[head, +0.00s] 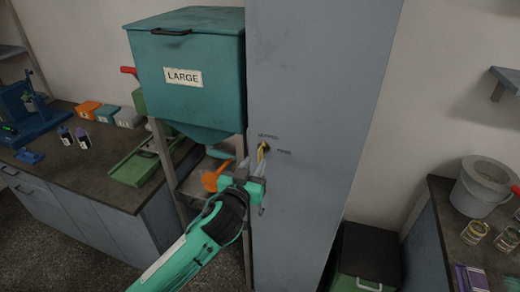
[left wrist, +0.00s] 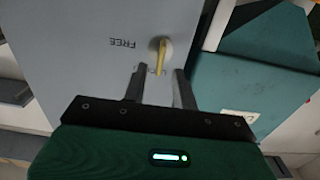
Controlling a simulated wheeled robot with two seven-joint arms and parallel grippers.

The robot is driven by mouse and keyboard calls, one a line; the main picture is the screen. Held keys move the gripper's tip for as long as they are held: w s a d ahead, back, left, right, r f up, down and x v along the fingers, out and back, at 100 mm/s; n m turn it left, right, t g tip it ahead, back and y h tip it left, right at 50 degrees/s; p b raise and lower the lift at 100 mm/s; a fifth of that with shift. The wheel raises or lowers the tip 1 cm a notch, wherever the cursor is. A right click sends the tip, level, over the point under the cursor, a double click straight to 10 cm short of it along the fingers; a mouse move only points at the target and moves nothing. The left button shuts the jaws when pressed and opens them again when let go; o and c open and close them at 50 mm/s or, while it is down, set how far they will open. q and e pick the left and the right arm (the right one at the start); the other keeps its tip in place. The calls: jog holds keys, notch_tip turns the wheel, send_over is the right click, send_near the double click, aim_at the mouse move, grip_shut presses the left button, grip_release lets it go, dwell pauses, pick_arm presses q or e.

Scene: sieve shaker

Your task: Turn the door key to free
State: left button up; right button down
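A yellow key (head: 262,151) sits in a round lock on the front of the tall grey cabinet (head: 315,100). In the left wrist view, turned upside down, the key (left wrist: 161,55) points at a partly hidden label, with the word FREE (left wrist: 122,43) off to its side. In the head view the key stands near upright, pointing to the upper label; the other label is at its right. My left gripper (head: 254,168) is just below the key. Its fingers (left wrist: 160,80) are open, with the key's end between their tips in the picture and gaps on both sides.
A teal bin marked LARGE (head: 190,80) stands on a frame left of the cabinet. An orange scoop-like item (head: 213,178) is below it. A left bench (head: 100,155) holds a green tray (head: 135,167). A right bench holds a grey bucket (head: 483,185) and jars.

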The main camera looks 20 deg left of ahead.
aim_at(260, 154)
pick_arm(q)
jog(key=w+p, duration=0.1)
jog(key=w, duration=0.4)
jog(key=shift+w, duration=0.4)
jog(key=shift+d, duration=0.1)
grip_shut()
